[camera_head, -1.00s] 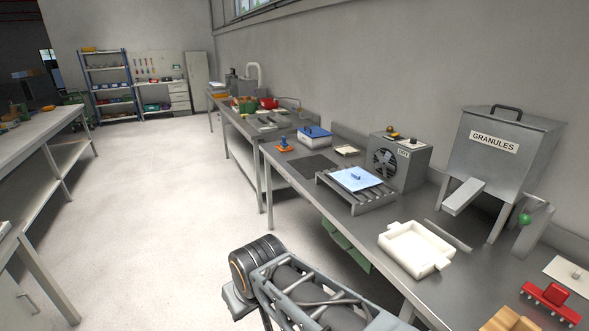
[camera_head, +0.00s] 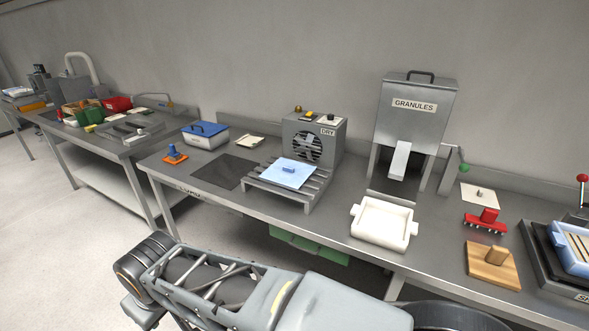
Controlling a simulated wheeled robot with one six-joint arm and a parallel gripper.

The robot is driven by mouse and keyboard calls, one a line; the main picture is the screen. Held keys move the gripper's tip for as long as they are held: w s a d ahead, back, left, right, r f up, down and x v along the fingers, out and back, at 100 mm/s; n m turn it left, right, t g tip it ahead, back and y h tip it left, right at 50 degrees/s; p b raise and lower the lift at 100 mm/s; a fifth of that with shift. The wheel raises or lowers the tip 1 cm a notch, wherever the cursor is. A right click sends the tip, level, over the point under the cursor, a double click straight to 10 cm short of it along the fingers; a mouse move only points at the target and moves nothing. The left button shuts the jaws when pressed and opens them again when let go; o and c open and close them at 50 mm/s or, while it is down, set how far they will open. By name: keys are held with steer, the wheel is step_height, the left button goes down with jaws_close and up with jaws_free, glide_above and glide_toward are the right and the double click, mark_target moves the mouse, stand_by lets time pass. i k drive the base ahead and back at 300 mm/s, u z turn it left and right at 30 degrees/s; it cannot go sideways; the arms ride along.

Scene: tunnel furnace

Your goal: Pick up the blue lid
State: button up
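A blue lid (camera_head: 205,128) with a handle covers a grey-white box (camera_head: 206,142) on the bench at the left of the dryer. A second, light-blue flat plate (camera_head: 298,175) with a small blue grip on top lies on a slatted metal rack (camera_head: 270,191) in front of the dryer. My arm crosses the bottom of the view, in front of the bench. My gripper is not in view, so I cannot see whether it is open or shut.
A dryer (camera_head: 329,141) and a granules hopper (camera_head: 416,115) stand at the back of the bench (camera_head: 340,205). A white tray (camera_head: 384,222), an orange-based blue knob tool (camera_head: 174,155), a red brush tool (camera_head: 487,220) and a wooden block (camera_head: 487,268) are nearby. A dark mat (camera_head: 225,171) is bare.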

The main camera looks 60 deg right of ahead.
mark_target(292, 174)
steer(key=z, duration=1)
steer(key=i, duration=1)
steer(key=z, duration=1.05)
